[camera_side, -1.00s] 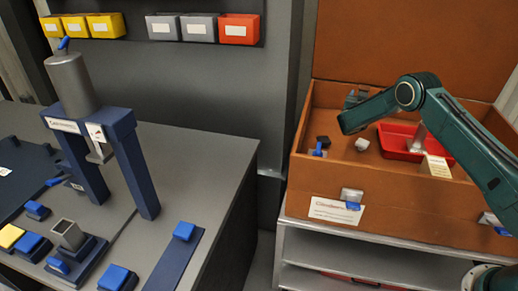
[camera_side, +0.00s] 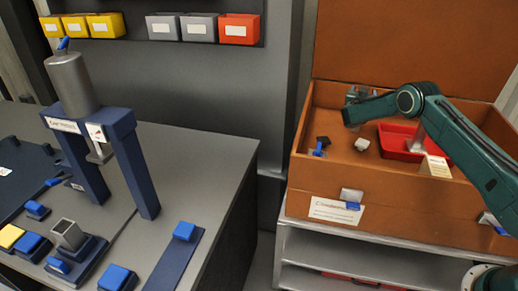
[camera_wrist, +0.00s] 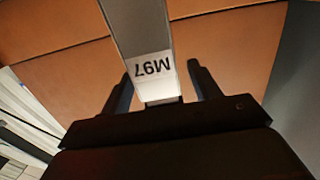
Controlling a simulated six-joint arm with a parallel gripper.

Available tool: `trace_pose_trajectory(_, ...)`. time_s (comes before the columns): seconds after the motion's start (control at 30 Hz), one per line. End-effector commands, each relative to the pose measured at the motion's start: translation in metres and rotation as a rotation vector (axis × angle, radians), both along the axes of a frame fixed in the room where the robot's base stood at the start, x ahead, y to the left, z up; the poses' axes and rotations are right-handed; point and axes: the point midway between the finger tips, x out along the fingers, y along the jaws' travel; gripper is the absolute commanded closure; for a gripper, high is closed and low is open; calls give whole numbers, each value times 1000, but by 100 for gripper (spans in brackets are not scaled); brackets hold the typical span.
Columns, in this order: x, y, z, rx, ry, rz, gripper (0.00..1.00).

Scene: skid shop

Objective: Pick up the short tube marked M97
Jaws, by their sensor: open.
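In the wrist view a grey, straight-sided tube (camera_wrist: 144,38) carries a white label reading M97, upside down. Its labelled end lies between the two fingers of my gripper (camera_wrist: 160,73). The fingers stand apart, one on each side, with visible gaps to the tube. In the side view my gripper (camera_side: 356,93) is over the back left of the open brown case (camera_side: 335,171). It is small there, and I cannot make out the M97 tube beside it.
The case holds a red tray (camera_side: 393,150), a small white piece (camera_side: 362,144), a dark block (camera_side: 323,140) and a cream card (camera_side: 436,166). The raised lid (camera_side: 400,40) stands behind my gripper. A grey bench (camera_side: 205,155) with a blue press (camera_side: 122,123) is at left.

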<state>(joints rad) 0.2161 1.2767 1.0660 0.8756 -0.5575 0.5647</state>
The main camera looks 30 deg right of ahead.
Motion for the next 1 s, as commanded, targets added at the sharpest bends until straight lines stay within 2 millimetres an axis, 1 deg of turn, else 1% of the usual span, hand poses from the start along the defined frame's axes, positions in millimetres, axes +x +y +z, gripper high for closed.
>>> trace_pose_trajectory(0.13, 0, 0, 0, 0, 0, 0, 38)
trace_pose_trajectory(0.17, 0, 0, 0, 0, 0, 0, 44)
trace_pose_trajectory(0.2, 0, 0, 0, 0, 0, 0, 52)
trace_pose_trajectory(0.27, 0, 0, 0, 0, 0, 0, 64)
trace_pose_trajectory(0.3, 0, 0, 0, 0, 0, 0, 72)
trace_pose_trajectory(0.37, 0, 0, 0, 0, 0, 0, 83)
trace_pose_trajectory(0.4, 0, 0, 0, 0, 0, 0, 91)
trace_pose_trajectory(0.43, 0, 0, 0, 0, 0, 0, 97)
trace_pose_trajectory(0.47, 0, 0, 0, 0, 0, 0, 100)
trace_pose_trajectory(0.83, 0, 0, 3, -2, -4, 0, 100)
trace_pose_trajectory(1.0, 1, 0, 10, -3, -5, 0, 100)
